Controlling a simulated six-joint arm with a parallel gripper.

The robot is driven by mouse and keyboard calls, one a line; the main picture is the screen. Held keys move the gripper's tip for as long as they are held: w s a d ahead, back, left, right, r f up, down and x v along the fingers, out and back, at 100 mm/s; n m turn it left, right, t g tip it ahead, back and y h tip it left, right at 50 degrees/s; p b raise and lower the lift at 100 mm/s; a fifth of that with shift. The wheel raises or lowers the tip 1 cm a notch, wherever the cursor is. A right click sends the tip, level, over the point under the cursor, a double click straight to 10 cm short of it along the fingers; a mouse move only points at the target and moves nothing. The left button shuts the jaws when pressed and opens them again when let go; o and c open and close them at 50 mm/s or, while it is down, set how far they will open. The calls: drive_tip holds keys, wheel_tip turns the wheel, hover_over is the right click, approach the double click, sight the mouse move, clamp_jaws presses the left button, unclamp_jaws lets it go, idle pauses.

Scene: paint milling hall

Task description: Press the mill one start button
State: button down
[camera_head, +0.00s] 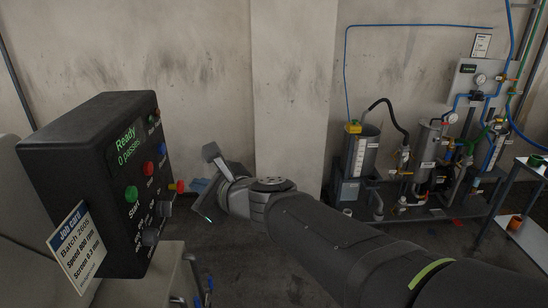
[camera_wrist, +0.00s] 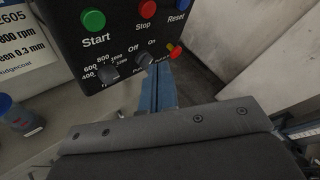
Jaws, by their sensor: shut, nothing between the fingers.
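The black control box (camera_head: 90,180) stands at the left in the head view. Its screen (camera_head: 128,145) reads "Ready 0 passes". The green Start button (camera_head: 131,193) is on its face; it also shows at the upper left of the wrist view (camera_wrist: 93,22). The red Stop button (camera_head: 148,168) and the blue Reset button (camera_wrist: 178,4) sit farther along the same row. My gripper (camera_head: 204,197) is shut and empty, to the right of the box and apart from the Start button. No mill number is readable on the box.
A red and yellow emergency stop (camera_head: 177,186) juts from the box toward my gripper. Knobs (camera_wrist: 110,73) sit below the buttons. A job card (camera_head: 78,247) hangs at the box's near corner. Tanks and piping (camera_head: 425,160) stand at the right, by the wall.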

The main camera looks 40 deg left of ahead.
sight(132, 194)
idle(0.3)
drive_tip(key=s+a, duration=0.6)
drive_tip(key=shift+s, duration=0.15)
drive_tip(key=shift+a, duration=0.15)
idle(2.1)
drive_tip(key=shift+s+a, duration=0.25)
drive_tip(key=shift+s, duration=0.05)
drive_tip(key=shift+s+a, duration=0.45)
drive_tip(key=shift+a, duration=0.05)
idle(1.0)
idle(0.5)
drive_tip(key=shift+w+d, duration=0.8)
